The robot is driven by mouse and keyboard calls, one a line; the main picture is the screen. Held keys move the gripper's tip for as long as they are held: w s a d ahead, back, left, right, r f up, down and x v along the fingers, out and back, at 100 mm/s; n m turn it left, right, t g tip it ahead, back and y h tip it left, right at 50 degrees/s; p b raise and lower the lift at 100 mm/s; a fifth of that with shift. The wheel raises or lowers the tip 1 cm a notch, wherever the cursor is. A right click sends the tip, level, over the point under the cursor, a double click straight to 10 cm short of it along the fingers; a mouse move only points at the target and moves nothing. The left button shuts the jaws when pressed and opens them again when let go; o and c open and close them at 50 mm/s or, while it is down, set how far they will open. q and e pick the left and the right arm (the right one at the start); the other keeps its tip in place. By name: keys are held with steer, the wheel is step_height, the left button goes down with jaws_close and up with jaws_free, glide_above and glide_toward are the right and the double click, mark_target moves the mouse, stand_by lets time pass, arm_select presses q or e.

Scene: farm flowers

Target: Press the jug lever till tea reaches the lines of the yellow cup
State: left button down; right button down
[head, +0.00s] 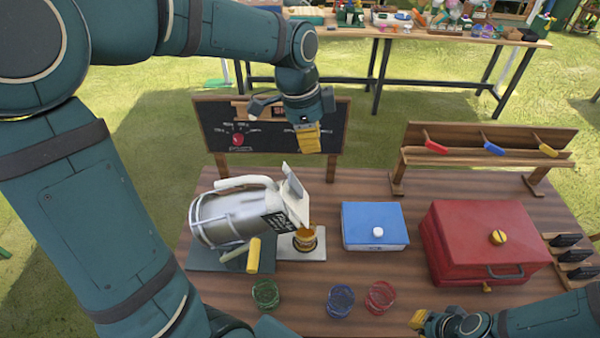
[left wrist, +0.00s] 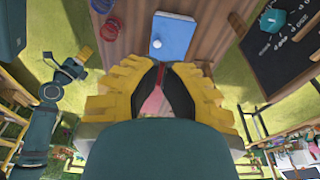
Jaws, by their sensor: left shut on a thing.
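My left gripper (head: 308,138) is above and behind the jug, apart from the lever. It is shut on a thin reddish thing (left wrist: 152,102) that I cannot identify. My right gripper (head: 420,320) is at the table's front edge.
Green (head: 265,294), blue (head: 340,301) and red (head: 380,297) rings or cups stand in front. A blue box (head: 374,222) and a red box (head: 480,235) stand to the right. A chalkboard (head: 205,125) and a wooden rack (head: 480,160) are behind.

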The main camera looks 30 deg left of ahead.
arm_select(q)
steer(key=shift+f, duration=0.1)
glide_above(301, 194)
step_height(301, 194, down, 11)
steer(key=shift+f, duration=0.15)
steer(key=shift+w, duration=0.1)
stand_by(0.5)
